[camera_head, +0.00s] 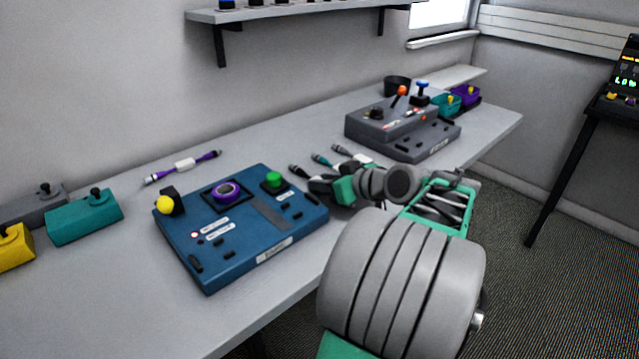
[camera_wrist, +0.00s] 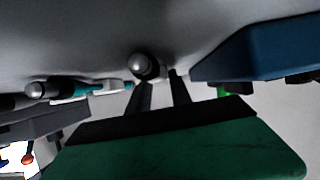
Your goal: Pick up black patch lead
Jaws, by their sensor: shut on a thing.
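The black patch lead (camera_head: 297,170) lies between the blue control box and a teal-marked lead in the head view, its near part hidden by my gripper. My gripper (camera_head: 313,184) is low at the bench top, shut on this lead. In the wrist view, the lead's dark plug with a silver tip (camera_wrist: 145,66) shows at the ends of the two dark fingers of my gripper (camera_wrist: 162,80). How the lead sits between the fingers is partly hidden.
A teal-marked lead (camera_head: 322,159) and another dark-ended lead (camera_head: 341,150) lie close by to the right. The blue control box (camera_head: 200,262) stands just left, a grey control box (camera_head: 375,129) behind. A purple-and-white lead (camera_head: 184,165) lies at the back left, with bare bench around it.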

